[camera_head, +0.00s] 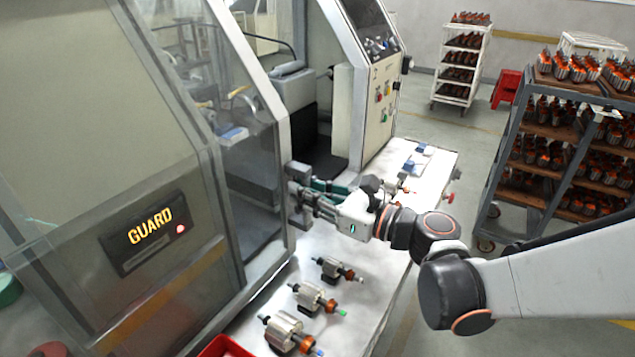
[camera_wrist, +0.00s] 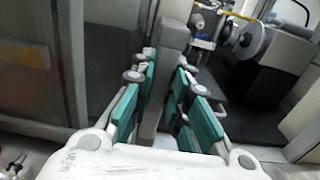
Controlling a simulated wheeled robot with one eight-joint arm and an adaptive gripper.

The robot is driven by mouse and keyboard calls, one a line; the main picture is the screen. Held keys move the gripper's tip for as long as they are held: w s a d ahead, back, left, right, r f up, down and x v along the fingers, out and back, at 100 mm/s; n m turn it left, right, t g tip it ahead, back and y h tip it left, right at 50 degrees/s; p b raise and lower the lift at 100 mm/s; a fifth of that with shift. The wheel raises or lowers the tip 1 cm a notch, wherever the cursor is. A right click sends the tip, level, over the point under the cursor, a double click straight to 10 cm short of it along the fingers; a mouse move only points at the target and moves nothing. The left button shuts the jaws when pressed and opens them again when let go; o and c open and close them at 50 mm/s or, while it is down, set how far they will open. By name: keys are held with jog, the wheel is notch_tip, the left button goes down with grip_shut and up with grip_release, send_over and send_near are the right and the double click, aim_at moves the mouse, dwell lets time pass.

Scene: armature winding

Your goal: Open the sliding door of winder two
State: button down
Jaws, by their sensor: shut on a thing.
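The winder's sliding door (camera_head: 262,150) is a clear panel in a grey frame. An opening shows to the right of its edge, so it stands at least partly open. Its grey upright handle (camera_head: 298,172) is on the door's right edge. My gripper (camera_head: 308,197) reaches in from the right and is shut around the handle. In the wrist view the handle (camera_wrist: 173,45) stands between my green-padded fingers (camera_wrist: 165,95). The fingertips are partly hidden behind the handle and finger links. I cannot read a number on the winder.
A white bench (camera_head: 350,265) below my arm holds several armatures (camera_head: 308,297). A control panel (camera_head: 380,95) stands right of the opening. A guard sign (camera_head: 150,228) with a red light is at left.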

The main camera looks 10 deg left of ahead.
jog(key=shift+s+a, duration=0.15)
jog(key=shift+s, duration=0.25)
jog(key=c, duration=1.5)
grip_release()
jog(key=v, duration=1.2)
